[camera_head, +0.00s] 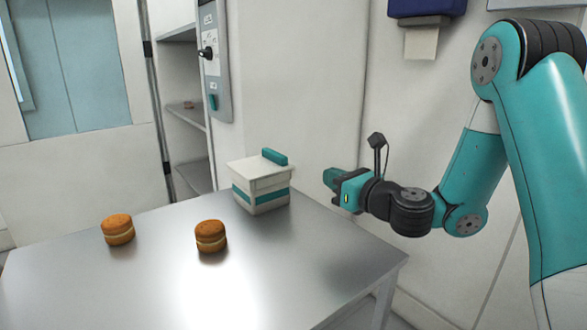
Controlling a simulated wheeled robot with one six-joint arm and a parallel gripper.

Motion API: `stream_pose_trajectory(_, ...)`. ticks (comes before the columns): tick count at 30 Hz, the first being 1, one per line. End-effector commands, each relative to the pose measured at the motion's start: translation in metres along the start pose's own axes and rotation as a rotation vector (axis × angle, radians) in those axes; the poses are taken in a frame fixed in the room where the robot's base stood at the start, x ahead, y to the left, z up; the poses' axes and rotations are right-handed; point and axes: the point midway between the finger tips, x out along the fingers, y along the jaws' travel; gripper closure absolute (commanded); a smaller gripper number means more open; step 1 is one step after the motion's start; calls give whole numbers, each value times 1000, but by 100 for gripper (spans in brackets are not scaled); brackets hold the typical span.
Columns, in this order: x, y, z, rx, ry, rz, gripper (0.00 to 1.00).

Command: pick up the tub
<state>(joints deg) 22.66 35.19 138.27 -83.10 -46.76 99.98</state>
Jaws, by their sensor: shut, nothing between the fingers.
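The tub (261,187) is white with a teal band and a lid with a teal handle on top. It stands upright near the back edge of the metal table. My gripper (328,179) is to the right of the tub, apart from it, with a clear gap between them. It points left, toward the tub, and is shut and empty. The fingers look small and dark here.
Two round filled buns stand on the table (150,280), one at the left (117,229) and one nearer the middle (210,236). The table's front and right parts are bare. A wall and a control panel (213,60) rise behind it, beside open shelves (187,130).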

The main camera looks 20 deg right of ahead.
Motion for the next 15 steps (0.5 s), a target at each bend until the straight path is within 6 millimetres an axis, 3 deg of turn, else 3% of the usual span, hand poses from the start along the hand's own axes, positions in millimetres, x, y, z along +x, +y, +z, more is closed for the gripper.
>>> stream_pose_trajectory(2,14,3,8,-2,1,7,100)
stream_pose_trajectory(15,103,4,6,-9,0,8,100)
